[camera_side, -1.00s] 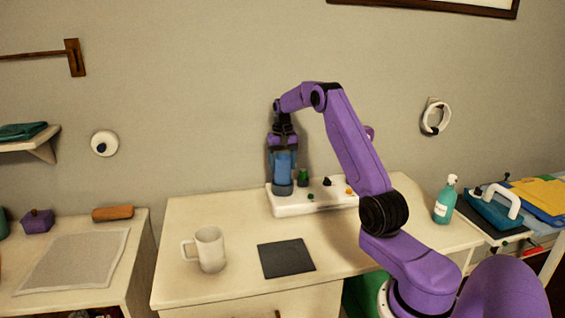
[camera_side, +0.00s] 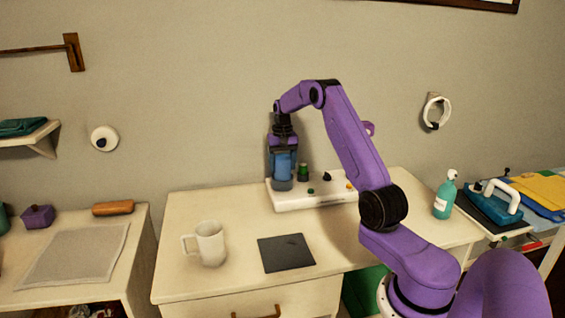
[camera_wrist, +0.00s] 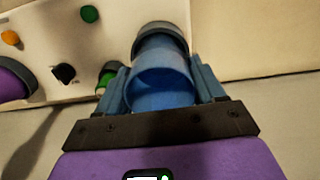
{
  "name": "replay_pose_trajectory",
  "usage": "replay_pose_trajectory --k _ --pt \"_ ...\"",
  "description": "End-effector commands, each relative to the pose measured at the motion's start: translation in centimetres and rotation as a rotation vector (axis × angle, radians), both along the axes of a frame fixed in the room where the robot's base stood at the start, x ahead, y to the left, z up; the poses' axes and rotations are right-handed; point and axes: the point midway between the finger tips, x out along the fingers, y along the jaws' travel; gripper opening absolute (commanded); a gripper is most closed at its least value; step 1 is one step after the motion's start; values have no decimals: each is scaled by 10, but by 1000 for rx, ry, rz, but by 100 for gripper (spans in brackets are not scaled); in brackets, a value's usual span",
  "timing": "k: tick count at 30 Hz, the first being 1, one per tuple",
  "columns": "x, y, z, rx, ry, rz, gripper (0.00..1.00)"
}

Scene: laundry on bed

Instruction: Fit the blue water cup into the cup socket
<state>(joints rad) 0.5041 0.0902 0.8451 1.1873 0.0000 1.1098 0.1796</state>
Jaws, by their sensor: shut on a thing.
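The blue cup (camera_side: 283,166) stands upright between the fingers of my gripper (camera_side: 283,160), which is shut on it. It is at the left end of the white panel (camera_side: 318,204). A dark grey round band (camera_side: 282,185) shows at the cup's lower end; I take it to be the cup socket. In the wrist view the cup (camera_wrist: 162,76) lies between the two blue fingers, and the dark round band (camera_wrist: 161,38) surrounds its far end. I cannot tell how deep the cup sits in it.
The panel carries a green piece (camera_side: 303,172), a black knob (camera_side: 327,177) and an orange button (camera_side: 349,186). A white mug (camera_side: 209,244) and a dark mat (camera_side: 286,253) lie nearer on the table. A spray bottle (camera_side: 444,196) stands at the right.

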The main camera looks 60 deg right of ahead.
Motion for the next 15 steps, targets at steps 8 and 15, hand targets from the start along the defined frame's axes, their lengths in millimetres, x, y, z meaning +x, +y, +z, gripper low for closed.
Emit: replay_pose_trajectory --k 8,15 --pt "0 0 -5 -1 -1 0 33" --pt "0 0 -10 -1 -1 0 33"
